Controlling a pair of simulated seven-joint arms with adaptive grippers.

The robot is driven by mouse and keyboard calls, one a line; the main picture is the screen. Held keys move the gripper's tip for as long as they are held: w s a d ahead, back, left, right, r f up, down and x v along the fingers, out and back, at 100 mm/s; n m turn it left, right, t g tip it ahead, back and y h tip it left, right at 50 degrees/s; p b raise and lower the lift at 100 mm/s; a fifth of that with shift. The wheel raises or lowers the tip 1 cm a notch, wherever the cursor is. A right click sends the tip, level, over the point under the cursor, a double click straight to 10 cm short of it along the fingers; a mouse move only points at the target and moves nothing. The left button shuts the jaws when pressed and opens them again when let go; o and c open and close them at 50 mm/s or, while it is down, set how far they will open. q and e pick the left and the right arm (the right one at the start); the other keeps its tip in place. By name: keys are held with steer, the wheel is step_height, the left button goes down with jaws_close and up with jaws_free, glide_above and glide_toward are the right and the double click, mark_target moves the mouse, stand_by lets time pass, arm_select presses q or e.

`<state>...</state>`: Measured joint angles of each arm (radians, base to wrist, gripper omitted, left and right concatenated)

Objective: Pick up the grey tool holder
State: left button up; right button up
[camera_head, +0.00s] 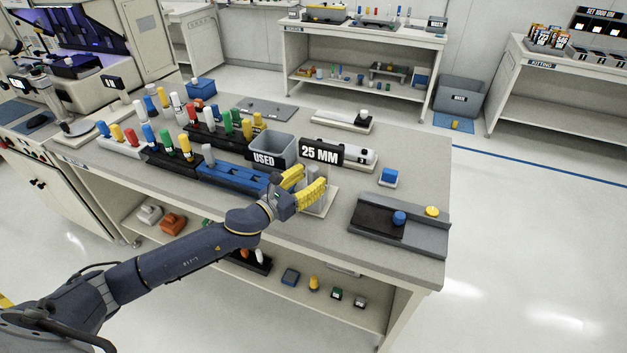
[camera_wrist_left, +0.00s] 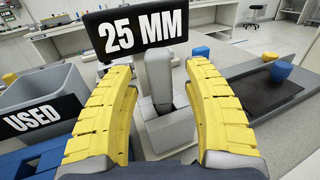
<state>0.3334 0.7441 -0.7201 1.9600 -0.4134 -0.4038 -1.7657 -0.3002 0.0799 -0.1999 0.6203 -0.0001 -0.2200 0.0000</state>
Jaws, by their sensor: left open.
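The grey tool holder (camera_wrist_left: 159,75) stands upright in a light grey block (camera_wrist_left: 166,128) in front of a black "25 MM" sign (camera_wrist_left: 140,30). In the head view the grey tool holder (camera_head: 313,173) is partly hidden by my fingers. My left gripper (camera_head: 308,178) is open, its yellow fingers on either side of the holder. In the left wrist view my left gripper (camera_wrist_left: 158,68) shows gaps between both fingers and the holder. My right gripper is not in view.
A grey "USED" bin (camera_head: 273,149) and a blue rack (camera_head: 232,176) stand left of the gripper. A dark tray (camera_head: 376,222) with a blue piece (camera_head: 399,218) lies to the right. Several coloured tools stand in racks further left.

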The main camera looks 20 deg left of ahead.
arm_select(q)
steer(key=shift+x, duration=0.75)
jaws_close()
